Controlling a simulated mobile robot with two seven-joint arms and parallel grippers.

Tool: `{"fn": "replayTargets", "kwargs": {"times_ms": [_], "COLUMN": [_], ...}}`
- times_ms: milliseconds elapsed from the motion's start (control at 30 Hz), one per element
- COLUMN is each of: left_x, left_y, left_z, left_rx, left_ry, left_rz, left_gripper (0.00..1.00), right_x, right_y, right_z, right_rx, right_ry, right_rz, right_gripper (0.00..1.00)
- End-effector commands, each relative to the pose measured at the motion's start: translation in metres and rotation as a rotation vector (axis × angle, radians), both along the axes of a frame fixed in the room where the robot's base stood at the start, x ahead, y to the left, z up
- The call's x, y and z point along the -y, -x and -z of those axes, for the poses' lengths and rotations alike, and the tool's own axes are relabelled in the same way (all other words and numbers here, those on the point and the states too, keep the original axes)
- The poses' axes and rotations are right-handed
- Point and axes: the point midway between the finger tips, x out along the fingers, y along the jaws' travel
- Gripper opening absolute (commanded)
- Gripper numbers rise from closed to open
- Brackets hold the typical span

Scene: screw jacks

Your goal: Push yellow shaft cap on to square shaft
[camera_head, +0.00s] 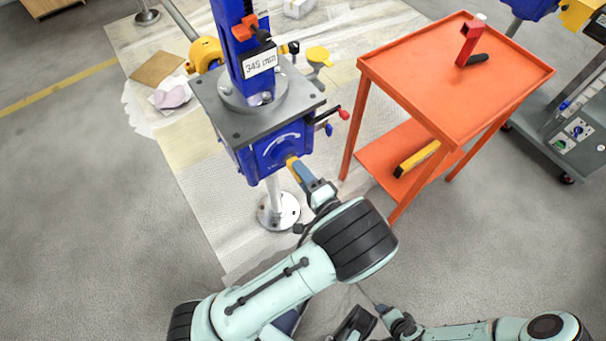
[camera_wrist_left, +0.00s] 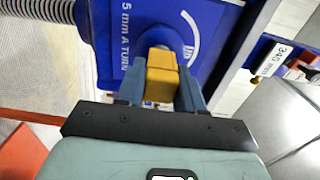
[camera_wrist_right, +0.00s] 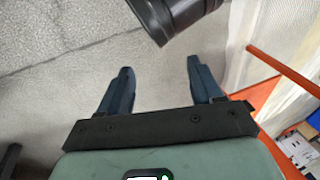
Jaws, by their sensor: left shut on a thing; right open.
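The yellow shaft cap (camera_wrist_left: 162,75) is between the fingers of my left gripper (camera_wrist_left: 160,92), which is shut on it, right in front of the blue jack housing. The cap also shows in the head view (camera_head: 292,162) at the lower front face of the blue screw jack (camera_head: 272,150). The square shaft is hidden behind the cap, so I cannot tell how far the cap sits on it. My right gripper (camera_wrist_right: 157,85) is open and empty over the floor, low in the head view.
An orange cart (camera_head: 420,85) with a red-and-black tool (camera_head: 470,45) on top stands to the right. The jack's metal post (camera_head: 277,200) stands below its housing. A red-knobbed lever (camera_head: 343,114) sticks out on the housing's right side. The grey floor at left is clear.

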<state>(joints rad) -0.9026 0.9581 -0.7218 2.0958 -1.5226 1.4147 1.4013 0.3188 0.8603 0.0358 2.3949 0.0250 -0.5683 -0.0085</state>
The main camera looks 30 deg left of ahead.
Motion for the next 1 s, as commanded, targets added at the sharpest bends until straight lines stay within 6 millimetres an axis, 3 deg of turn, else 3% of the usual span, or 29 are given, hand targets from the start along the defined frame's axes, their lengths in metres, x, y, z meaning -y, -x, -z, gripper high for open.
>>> {"fn": "replayTargets", "kwargs": {"times_ms": [300, 333, 400, 733, 900, 1000], "left_x": [-0.007, -0.007, -0.007, -0.007, -0.007, 0.014], "left_y": [-0.003, -0.003, -0.003, -0.003, -0.003, 0.004], "left_z": [-0.001, -0.001, -0.001, 0.000, 0.000, -0.001], "left_rx": [0.000, 0.001, 0.001, 0.000, 0.000, 0.000], "left_ry": [-0.001, -0.001, -0.001, -0.001, -0.001, -0.001], "left_rz": [0.000, 0.000, 0.000, 0.000, 0.001, 0.006], "left_gripper": [0.07, 0.43, 0.66, 0.67, 0.67, 0.67], "right_x": [0.000, 0.000, 0.000, -0.001, -0.009, -0.011], "right_y": [0.000, 0.000, 0.000, 0.001, 0.018, 0.022], "right_z": [-0.001, -0.001, -0.001, 0.000, 0.001, -0.003], "right_rx": [0.000, 0.000, 0.000, -0.003, -0.049, -0.060], "right_ry": [0.000, 0.000, 0.000, -0.001, -0.023, -0.027], "right_rz": [0.000, 0.000, 0.000, -0.001, -0.018, -0.023], "right_gripper": [0.65, 0.65, 0.65, 0.65, 0.65, 0.65]}}
